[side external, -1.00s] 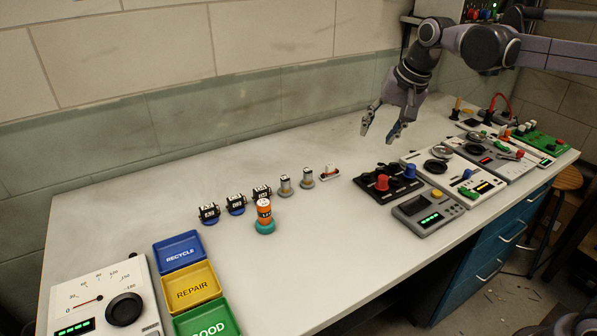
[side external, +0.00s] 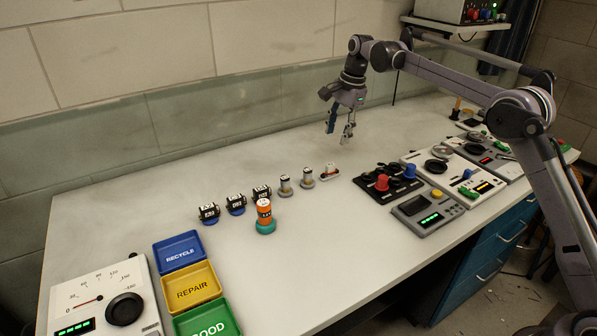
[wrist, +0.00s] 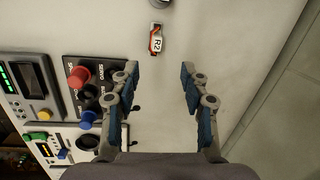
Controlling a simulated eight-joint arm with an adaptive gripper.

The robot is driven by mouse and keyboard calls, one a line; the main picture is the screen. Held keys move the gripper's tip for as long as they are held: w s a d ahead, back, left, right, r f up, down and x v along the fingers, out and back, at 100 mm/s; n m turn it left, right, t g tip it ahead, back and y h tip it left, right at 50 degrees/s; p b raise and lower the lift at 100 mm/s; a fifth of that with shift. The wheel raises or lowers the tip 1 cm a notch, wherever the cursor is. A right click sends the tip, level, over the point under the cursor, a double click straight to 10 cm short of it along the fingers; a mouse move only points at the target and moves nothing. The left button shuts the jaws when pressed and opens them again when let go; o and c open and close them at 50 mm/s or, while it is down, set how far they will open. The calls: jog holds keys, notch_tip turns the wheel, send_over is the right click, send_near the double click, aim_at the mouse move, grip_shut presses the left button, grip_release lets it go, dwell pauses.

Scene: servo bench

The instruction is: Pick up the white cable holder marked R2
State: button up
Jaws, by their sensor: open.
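The white cable holder marked R2 (wrist: 156,43) lies on the bench in the wrist view, with an orange-red part along its side. It shows small in the side view (side external: 330,172), at the right end of the row of parts. My gripper (side external: 339,137) is open and empty, pointing down above the bench, behind the holder in the side view. In the wrist view my gripper's fingers (wrist: 160,68) are wide apart, and the holder lies ahead of the gap between them. Nothing touches the holder.
Two metal cylinders (side external: 307,178) and several black blocks stand left of the holder. An orange cylinder (side external: 264,212) stands in front of them. A black servo panel (side external: 388,184) with red and blue knobs is to the right. Blue, yellow and green trays (side external: 192,287) lie at the left.

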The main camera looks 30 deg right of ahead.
send_over(331, 164)
jog(key=f, duration=0.5)
jog(key=shift+s+d, duration=0.2)
jog(key=shift+s, duration=0.05)
jog(key=shift+w+a+f, duration=0.1)
jog(key=shift+f, duration=1.2)
jog(key=shift+a+f, duration=0.1)
jog(key=shift+f, duration=1.2)
grip_shut()
